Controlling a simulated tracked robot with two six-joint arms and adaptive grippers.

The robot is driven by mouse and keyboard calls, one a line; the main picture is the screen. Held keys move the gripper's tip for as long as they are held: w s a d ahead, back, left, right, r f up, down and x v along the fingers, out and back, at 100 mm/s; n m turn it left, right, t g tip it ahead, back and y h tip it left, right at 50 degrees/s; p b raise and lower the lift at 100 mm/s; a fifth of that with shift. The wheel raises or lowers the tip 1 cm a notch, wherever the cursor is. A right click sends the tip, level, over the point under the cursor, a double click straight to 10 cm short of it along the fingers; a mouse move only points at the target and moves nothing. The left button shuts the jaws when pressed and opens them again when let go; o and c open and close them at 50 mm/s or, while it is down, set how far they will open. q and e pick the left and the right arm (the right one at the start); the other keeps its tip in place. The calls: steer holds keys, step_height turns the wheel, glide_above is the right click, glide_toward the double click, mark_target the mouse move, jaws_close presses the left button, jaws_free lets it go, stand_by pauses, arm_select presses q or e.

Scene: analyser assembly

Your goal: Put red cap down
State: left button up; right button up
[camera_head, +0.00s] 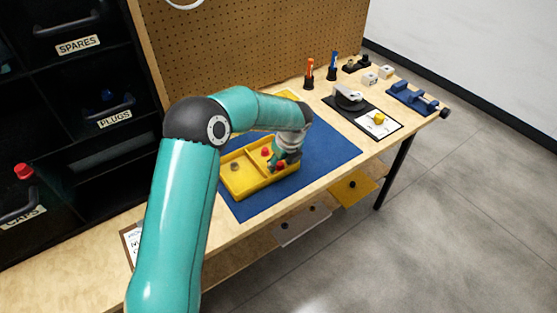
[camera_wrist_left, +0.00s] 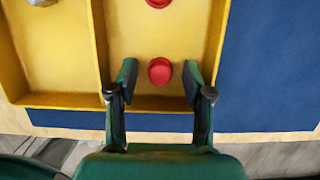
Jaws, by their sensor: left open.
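A red cap (camera_wrist_left: 160,71) lies on the floor of the yellow tray's right compartment, near its front wall; it also shows in the head view (camera_head: 280,165). My left gripper (camera_wrist_left: 160,85) is open, with one finger on either side of this cap and a gap to each. In the head view the left gripper (camera_head: 284,160) reaches down into the tray. A second red cap (camera_wrist_left: 158,3) lies farther back in the same compartment and shows in the head view (camera_head: 265,152). The yellow tray (camera_wrist_left: 97,50) has a divider. My right gripper is not in view.
A grey part (camera_head: 235,167) sits in the tray's left compartment. The tray rests on a blue mat (camera_head: 335,150), clear to the right. A black plate with a grey device (camera_head: 348,97) and a blue fixture (camera_head: 412,98) stand farther right. Dark shelf bins are at left.

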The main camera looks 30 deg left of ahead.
arm_select(q)
steer(key=v, duration=1.2)
steer(key=shift+s+r, duration=0.1)
steer(key=shift+s, duration=0.05)
